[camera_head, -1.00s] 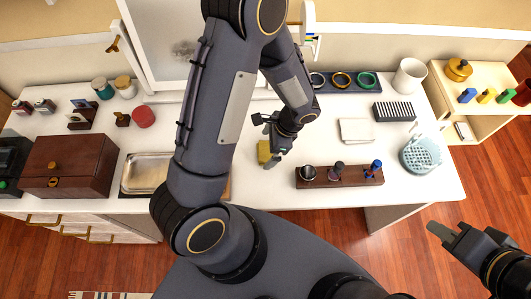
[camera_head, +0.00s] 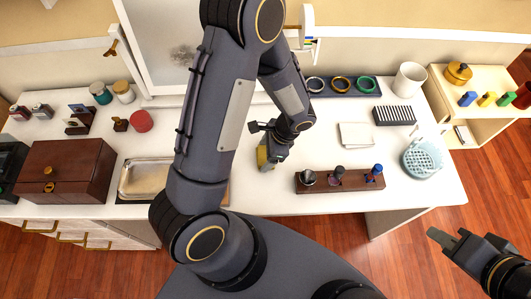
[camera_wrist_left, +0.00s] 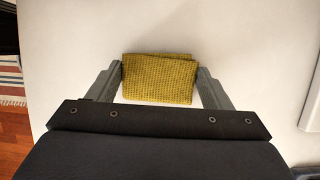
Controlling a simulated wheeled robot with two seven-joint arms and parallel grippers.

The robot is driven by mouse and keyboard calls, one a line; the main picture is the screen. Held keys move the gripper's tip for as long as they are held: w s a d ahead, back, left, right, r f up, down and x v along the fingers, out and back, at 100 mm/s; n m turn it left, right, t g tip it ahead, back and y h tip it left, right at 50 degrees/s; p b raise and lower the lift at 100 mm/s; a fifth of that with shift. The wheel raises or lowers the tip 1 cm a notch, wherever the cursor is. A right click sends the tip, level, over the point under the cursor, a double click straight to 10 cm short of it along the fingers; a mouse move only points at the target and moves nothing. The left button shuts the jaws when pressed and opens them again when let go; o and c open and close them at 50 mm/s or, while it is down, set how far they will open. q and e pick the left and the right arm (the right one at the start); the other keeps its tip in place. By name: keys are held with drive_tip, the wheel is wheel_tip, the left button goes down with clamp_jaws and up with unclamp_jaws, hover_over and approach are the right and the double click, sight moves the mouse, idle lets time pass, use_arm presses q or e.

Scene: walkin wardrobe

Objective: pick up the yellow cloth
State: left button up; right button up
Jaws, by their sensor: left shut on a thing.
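The yellow cloth (camera_wrist_left: 159,80) is a folded, checked rectangle over the white counter. In the left wrist view it sits between the two fingertips of my left gripper (camera_wrist_left: 160,84), which touch its left and right edges. In the head view the cloth (camera_head: 262,157) is partly hidden by my left gripper (camera_head: 269,158), which is shut on it. I cannot tell whether the cloth is clear of the counter. My right gripper (camera_head: 440,242) is empty, off the counter's front edge at the lower right, and its fingers look close together; their gap is unclear.
A wooden stand with watches (camera_head: 340,181) is just right of the cloth. A metal tray (camera_head: 146,179) and brown box (camera_head: 66,171) are to the left. White folded cloth (camera_head: 356,135), black rack (camera_head: 394,116) and a blue basket (camera_head: 422,158) are to the right. The counter in front is bare.

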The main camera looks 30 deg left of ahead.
sight(260, 154)
use_arm(q)
wheel_tip(260, 154, up, 4)
drive_tip(key=p, duration=0.2)
drive_tip(key=shift+f+p, duration=0.25)
drive_tip(key=shift+p, duration=0.05)
drive_tip(key=s+d+r+p, duration=0.4)
drive_tip(key=s+d+r, duration=0.4)
drive_tip(key=d, duration=0.3)
drive_tip(key=shift+s+r+p, duration=0.35)
drive_tip(key=shift+r+p, duration=0.05)
drive_tip(key=shift+r, duration=0.3)
